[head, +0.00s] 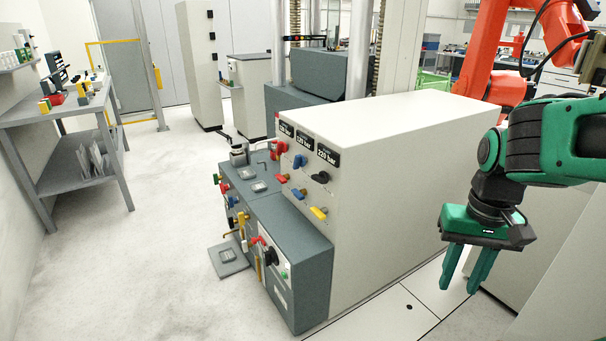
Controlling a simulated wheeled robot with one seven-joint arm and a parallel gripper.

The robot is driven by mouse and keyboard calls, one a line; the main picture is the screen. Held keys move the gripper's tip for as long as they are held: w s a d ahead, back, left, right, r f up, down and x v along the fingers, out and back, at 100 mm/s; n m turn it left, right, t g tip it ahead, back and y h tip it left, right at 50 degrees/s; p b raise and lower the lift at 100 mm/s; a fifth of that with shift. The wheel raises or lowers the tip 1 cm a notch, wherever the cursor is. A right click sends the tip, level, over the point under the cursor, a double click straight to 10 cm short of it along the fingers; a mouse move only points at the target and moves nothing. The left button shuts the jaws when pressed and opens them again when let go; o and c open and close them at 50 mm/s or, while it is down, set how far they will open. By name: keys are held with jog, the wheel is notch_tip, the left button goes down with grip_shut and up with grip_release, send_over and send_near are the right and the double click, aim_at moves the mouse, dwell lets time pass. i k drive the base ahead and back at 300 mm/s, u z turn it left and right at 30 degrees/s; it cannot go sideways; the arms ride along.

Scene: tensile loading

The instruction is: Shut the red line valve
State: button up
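The light grey cabinet (400,130) stands in the middle of the head view, with valves on its left-facing panel. A red lever (282,178) sits low on that panel, at its far end, below a red knob (281,147). Both are small here, and I cannot tell whether the lever is at its open or shut position. My green gripper (461,285) hangs at the right with its fingers pointing down. The fingers are apart with nothing between them. It is well to the right of the panel and touches no valve.
A blue knob (299,160), a black knob (320,177) and a yellow lever (318,212) share the panel. A dark grey lower unit (303,260) juts out below it. A workbench (75,112) stands at the left. An orange robot arm (482,60) stands behind.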

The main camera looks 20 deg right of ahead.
aim_at(283, 179)
jog(key=u, duration=0.3)
jog(key=i, duration=1.9)
jog(key=z, duration=0.2)
